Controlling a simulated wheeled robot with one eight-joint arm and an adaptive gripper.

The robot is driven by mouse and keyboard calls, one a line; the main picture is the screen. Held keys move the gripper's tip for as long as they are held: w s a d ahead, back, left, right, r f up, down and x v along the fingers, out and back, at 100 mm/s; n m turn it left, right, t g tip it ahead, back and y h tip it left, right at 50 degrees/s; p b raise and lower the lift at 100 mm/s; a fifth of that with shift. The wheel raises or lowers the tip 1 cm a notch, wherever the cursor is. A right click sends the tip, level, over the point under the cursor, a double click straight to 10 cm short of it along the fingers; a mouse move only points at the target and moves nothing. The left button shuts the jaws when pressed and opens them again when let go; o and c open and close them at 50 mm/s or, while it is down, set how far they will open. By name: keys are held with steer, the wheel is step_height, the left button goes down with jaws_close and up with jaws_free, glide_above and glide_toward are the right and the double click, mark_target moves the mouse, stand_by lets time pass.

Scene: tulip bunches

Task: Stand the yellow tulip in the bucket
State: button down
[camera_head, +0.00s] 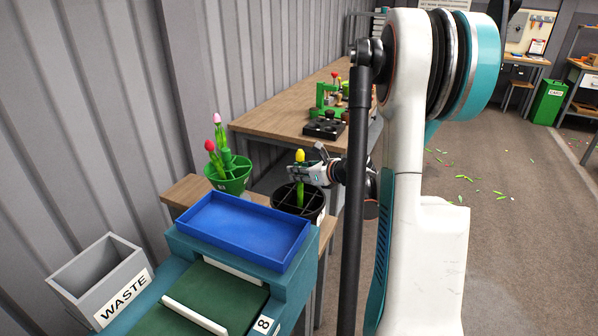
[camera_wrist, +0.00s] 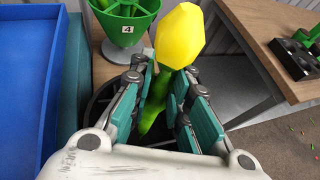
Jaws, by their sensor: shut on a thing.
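The yellow tulip (camera_head: 300,157) is upright over the black bucket (camera_head: 283,193), its green stem reaching down inside the rim. My gripper (camera_head: 305,174) is shut on the stem just below the yellow head. In the wrist view the yellow tulip (camera_wrist: 180,36) rises between the two finger pads of my gripper (camera_wrist: 165,95). The dark bucket (camera_wrist: 97,108) shows behind and below the fingers. The bucket has dividers inside. The lower end of the stem is hidden, so I cannot tell whether it touches the bottom.
A green bucket (camera_head: 231,180) with red and pink tulips stands to the left. A blue tray (camera_head: 245,231) lies in front, with a grey WASTE bin (camera_head: 100,277) beyond its left. A wooden table (camera_head: 280,118) behind carries a green stand and a black holder (camera_head: 325,129).

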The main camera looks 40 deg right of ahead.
steer(key=c, duration=1.4)
jaws_free()
steer(key=shift+c, duration=0.2)
steer(key=r+p+v, duration=0.1)
steer(key=p+v, duration=0.2)
steer(key=v, duration=0.6)
steer(key=shift+r+p, duration=0.35)
steer(key=shift+r, duration=0.15)
steer(key=shift+r, duration=0.1)
steer(key=s+r+p, duration=0.3)
steer(key=r+p, duration=0.1)
steer(key=r, duration=0.2)
steer(key=shift+s+r+p, duration=0.25)
steer(key=shift+s+p, duration=0.05)
steer(key=shift+p, duration=0.1)
